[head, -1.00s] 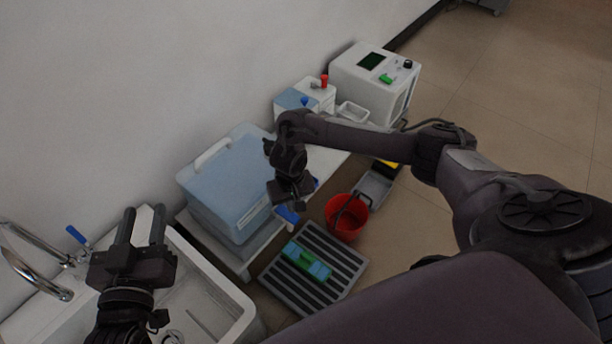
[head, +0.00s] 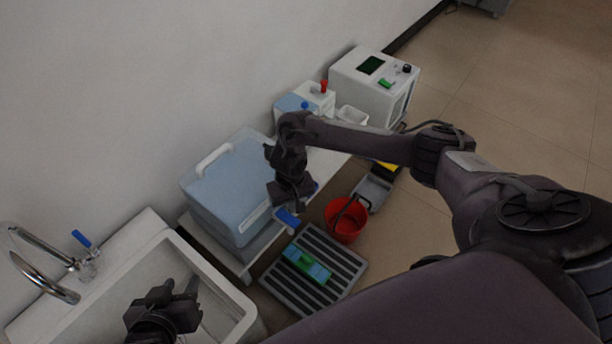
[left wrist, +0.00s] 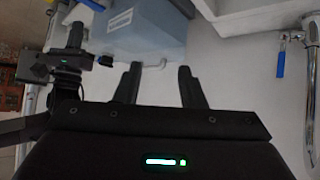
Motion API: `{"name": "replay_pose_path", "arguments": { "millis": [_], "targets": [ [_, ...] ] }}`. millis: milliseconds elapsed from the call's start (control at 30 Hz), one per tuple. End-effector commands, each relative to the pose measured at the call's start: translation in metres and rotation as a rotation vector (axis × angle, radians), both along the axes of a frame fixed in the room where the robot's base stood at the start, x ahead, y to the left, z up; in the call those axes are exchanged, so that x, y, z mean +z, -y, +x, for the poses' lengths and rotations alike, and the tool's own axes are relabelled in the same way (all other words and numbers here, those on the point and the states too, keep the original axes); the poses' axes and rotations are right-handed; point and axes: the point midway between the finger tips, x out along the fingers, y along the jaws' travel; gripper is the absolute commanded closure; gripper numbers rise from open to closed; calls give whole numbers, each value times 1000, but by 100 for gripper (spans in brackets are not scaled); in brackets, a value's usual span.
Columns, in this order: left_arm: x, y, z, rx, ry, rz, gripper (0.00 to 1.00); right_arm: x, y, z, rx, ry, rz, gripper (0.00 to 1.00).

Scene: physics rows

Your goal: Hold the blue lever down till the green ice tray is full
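A blue lever (head: 288,217) sticks out at the front of the pale-blue lidded container (head: 228,190). My right gripper (head: 290,192) is right at the lever, pointing down; its fingers are dark and hard to make out, and contact is unclear. The green ice tray (head: 306,264) lies below on a slatted grey grate (head: 330,285), with blue showing in part of it. How full it is cannot be told. My left gripper (head: 182,292) is over the sink, its fingers apart and empty; they also show apart in the left wrist view (left wrist: 160,82).
The white sink (head: 250,318) with a chrome tap (head: 45,278) and its own blue handle (head: 81,238) is at the left. A red bucket (head: 345,220) stands beside the grate. A small white dispenser (head: 318,98) and white machine (head: 375,85) stand behind. Floor at right is clear.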

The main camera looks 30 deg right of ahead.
Motion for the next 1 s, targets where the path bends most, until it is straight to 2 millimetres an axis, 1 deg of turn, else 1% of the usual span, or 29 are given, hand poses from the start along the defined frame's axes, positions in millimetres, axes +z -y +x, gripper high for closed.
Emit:
{"name": "replay_pose_path", "arguments": {
  "millis": [300, 500, 633, 1000],
  "targets": [
    [-30, -10, -34, -14, -193, 77, 64, 6, 0, 0, -1, 0, 0, 100],
    [-45, -16, -54, -23, -297, 119, 64, 9, 0, 0, -1, 0, 0, 100],
    [-49, -18, -59, -25, -322, 129, 64, 9, 0, 0, -1, 0, 0, 100],
    [-49, -17, -59, -25, -321, 129, 64, 9, 0, 0, 0, 0, 0, 100]
  ]
}}
